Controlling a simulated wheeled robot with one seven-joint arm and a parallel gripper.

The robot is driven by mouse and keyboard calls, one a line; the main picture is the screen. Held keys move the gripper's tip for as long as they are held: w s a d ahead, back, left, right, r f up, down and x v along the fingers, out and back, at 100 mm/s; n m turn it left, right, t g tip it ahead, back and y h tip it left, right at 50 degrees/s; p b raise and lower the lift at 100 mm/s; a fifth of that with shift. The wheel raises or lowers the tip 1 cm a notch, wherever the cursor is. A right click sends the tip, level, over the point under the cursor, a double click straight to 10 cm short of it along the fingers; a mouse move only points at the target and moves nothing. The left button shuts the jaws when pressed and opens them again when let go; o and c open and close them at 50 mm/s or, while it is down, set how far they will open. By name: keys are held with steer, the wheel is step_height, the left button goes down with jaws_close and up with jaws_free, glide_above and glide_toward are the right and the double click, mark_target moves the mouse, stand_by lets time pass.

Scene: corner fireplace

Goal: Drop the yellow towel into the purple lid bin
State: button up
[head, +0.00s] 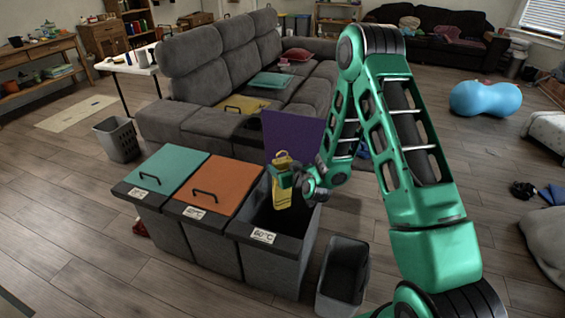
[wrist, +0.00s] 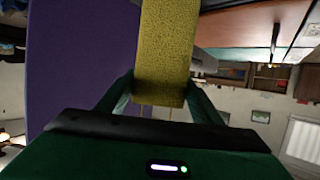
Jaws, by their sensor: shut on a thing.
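The yellow towel (head: 282,190) hangs from my gripper (head: 283,176) above the right bin of a row of dark grey bins. In the wrist view my gripper (wrist: 158,100) is shut on the towel (wrist: 165,50), which sits between the two fingers. The purple lid (head: 292,136) stands raised and open behind the towel, and it fills the left of the wrist view (wrist: 75,60). The purple lid bin (head: 275,258) is open on top, with a dark inside. Its floor is hidden.
The teal lid (head: 168,170) and orange lid (head: 222,184) beside it are closed. A grey open basket (head: 345,268) stands on the floor right of the bins. A grey sofa (head: 215,75) is behind. Open floor lies to the left.

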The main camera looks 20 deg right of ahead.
steer(key=shift+f, duration=0.3)
